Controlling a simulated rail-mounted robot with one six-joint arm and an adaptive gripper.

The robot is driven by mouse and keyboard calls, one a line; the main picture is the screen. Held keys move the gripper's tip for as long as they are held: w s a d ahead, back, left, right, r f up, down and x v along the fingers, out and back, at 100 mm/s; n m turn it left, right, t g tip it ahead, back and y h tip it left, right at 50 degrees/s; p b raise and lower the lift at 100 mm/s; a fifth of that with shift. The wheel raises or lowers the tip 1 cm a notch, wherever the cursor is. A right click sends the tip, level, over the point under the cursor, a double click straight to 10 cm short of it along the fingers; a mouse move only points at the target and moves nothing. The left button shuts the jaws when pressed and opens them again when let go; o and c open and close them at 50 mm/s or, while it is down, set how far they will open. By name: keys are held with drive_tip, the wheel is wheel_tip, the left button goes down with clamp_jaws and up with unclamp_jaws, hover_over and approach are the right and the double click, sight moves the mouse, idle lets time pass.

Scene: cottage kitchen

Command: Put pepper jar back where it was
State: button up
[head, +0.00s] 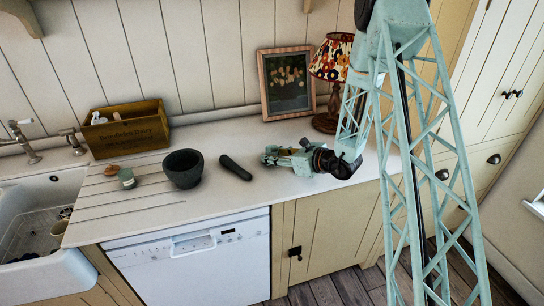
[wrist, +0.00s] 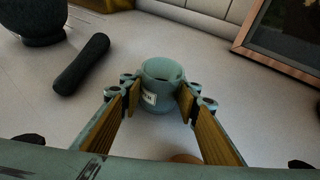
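A small grey-green jar (wrist: 160,95) with a pale label sits between the two finger pads of my gripper (wrist: 160,100) in the wrist view. Both pads appear to press against its sides. Its round rim faces up, and the label is too small to read. In the head view my gripper (head: 276,157) is low over the counter, right of the dark pestle. I cannot tell whether the jar's base touches the counter. Another small green jar (head: 126,179) stands on the left of the counter, beside a small brown object (head: 112,170).
A dark mortar (head: 183,170) and pestle (head: 235,168) lie left of my gripper. A wooden crate (head: 125,130), a picture frame (head: 286,84) and a patterned lamp (head: 331,62) stand along the wall. A tan rounded object (wrist: 186,158) shows low in the wrist view. The sink is at far left.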

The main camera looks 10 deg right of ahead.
drive_tip(key=o, duration=0.4)
drive_tip(key=shift+r, duration=0.15)
drive_tip(key=shift+p+v, duration=0.4)
drive_tip(key=shift+v, duration=5.6)
drive_tip(key=shift+s, duration=0.1)
